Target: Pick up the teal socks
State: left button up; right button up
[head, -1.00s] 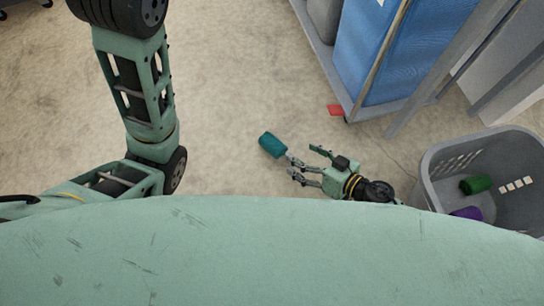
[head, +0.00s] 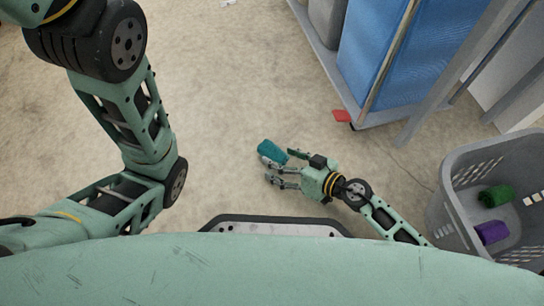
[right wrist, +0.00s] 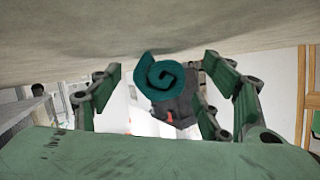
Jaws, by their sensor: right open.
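The teal socks (head: 271,152) are a rolled bundle lying on the floor near the middle of the head view. In the right wrist view the teal roll (right wrist: 160,78) shows its spiral end, between the two sides of the gripper. My right gripper (head: 280,167) is open, with its fingertips at the near end of the socks; I cannot tell whether they touch. The right gripper's fingers (right wrist: 158,95) also frame the roll in the right wrist view. My left arm comes in at the left, but its gripper is out of view.
A grey laundry basket (head: 446,218) stands at the right, holding a green roll (head: 496,196) and a purple roll (head: 491,232). A cart with a blue bag (head: 372,50) stands at the upper right, with a red piece (head: 341,115) by its corner. The floor (head: 230,90) beyond the socks is clear.

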jog(key=shift+c, duration=0.6)
jog(key=c, duration=1)
jog(key=shift+r, duration=0.1)
